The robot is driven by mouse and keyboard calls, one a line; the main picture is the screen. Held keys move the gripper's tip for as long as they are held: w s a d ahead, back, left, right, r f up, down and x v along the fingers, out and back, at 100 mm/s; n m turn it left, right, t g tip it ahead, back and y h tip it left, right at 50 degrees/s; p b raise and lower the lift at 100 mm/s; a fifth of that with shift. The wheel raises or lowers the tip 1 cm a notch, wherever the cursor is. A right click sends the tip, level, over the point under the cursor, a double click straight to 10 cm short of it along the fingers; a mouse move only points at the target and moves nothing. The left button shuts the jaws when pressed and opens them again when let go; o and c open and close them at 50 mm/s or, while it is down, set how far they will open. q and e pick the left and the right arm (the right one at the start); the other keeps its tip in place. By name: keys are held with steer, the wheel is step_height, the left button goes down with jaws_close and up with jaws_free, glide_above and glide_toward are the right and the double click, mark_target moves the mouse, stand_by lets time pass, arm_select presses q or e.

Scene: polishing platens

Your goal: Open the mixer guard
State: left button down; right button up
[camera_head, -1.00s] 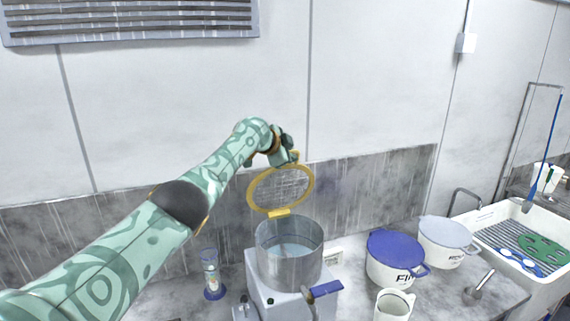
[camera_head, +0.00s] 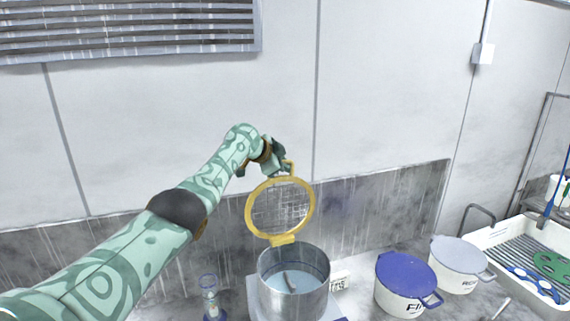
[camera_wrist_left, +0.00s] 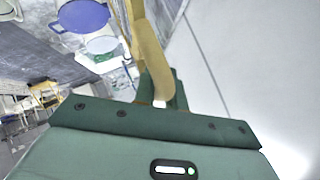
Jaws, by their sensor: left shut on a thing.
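The mixer guard (camera_head: 251,212) is a round wire mesh in a yellow rim. It stands raised, nearly upright, at the back edge of the mixer's steel bowl (camera_head: 292,300). The bowl's mouth is uncovered, and a pale content with a dark bar-like part shows inside. My left gripper (camera_head: 283,168) is at the top of the guard, shut on its yellow handle. In the left wrist view the guard's yellow rim (camera_wrist_left: 148,50) runs up from the jaws. The fingertips are partly hidden there. My right gripper is not in view.
A blue-lidded pot (camera_head: 405,275) and a grey-lidded pot (camera_head: 460,262) stand right of the mixer. A white sink tray (camera_head: 500,240) is at the far right. A glass cylinder (camera_head: 209,290) stands left of the mixer. The wall is close behind the guard.

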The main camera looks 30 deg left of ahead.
arm_select(q)
steer(key=shift+s+f, duration=0.1)
steer(key=shift+f, duration=0.2)
steer(key=c, duration=1.5)
jaws_free()
steer(key=shift+o, duration=0.2)
steer(key=shift+r, duration=0.2)
steer(key=shift+s+a+r, duration=0.15)
steer(key=shift+s+r, duration=0.1)
steer(key=b+v, duration=0.2)
steer(key=v, duration=1.3)
steer(key=shift+r+b, duration=0.15)
steer(key=shift+b, duration=0.2)
steer(key=shift+s, duration=0.15)
